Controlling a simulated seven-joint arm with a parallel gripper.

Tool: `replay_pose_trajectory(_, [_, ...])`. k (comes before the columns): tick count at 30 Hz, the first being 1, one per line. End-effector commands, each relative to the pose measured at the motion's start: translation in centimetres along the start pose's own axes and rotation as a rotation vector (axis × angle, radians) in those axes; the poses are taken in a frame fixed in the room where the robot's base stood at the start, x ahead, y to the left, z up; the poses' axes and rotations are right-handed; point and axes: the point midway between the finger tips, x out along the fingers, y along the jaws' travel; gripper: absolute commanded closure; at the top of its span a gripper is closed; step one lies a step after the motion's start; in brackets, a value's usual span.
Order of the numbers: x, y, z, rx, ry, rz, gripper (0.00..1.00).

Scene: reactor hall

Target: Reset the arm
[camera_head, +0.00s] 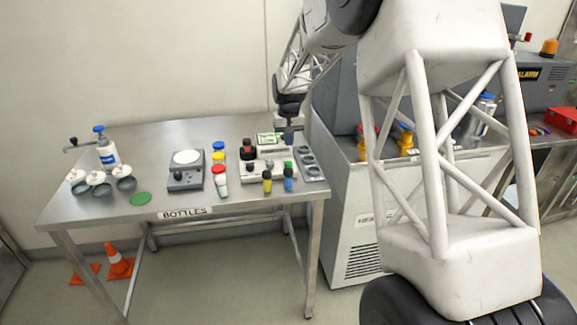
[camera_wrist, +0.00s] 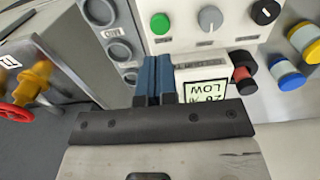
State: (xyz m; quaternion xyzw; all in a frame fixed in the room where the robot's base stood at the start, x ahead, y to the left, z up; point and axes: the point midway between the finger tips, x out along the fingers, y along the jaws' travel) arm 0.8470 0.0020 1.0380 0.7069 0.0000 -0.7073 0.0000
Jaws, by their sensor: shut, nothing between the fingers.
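My gripper (camera_head: 289,136) hangs over the back right part of the steel table (camera_head: 150,212) in the head view. In the wrist view its two blue fingers (camera_wrist: 154,82) are together with nothing between them. I cannot tell whether the fingertips touch the box.
A grey holder with round openings (camera_head: 312,165) stands beside the control box. A grey machine with yellow valves (camera_head: 405,140) stands right. Bare table lies back left.

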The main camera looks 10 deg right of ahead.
Motion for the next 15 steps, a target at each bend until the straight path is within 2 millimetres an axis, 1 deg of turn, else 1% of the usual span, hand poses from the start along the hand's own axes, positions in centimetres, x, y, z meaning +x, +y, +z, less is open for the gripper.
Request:
replay_pose_trajectory(7, [-0.1,0.0,0.1,0.000,0.001,0.000,1.00])
replay_pose_trajectory(10, [-0.4,0.0,0.4,0.000,0.003,0.000,1.00])
replay_pose_trajectory(15, [-1.7,0.1,2.0,0.001,0.012,0.000,1.00])
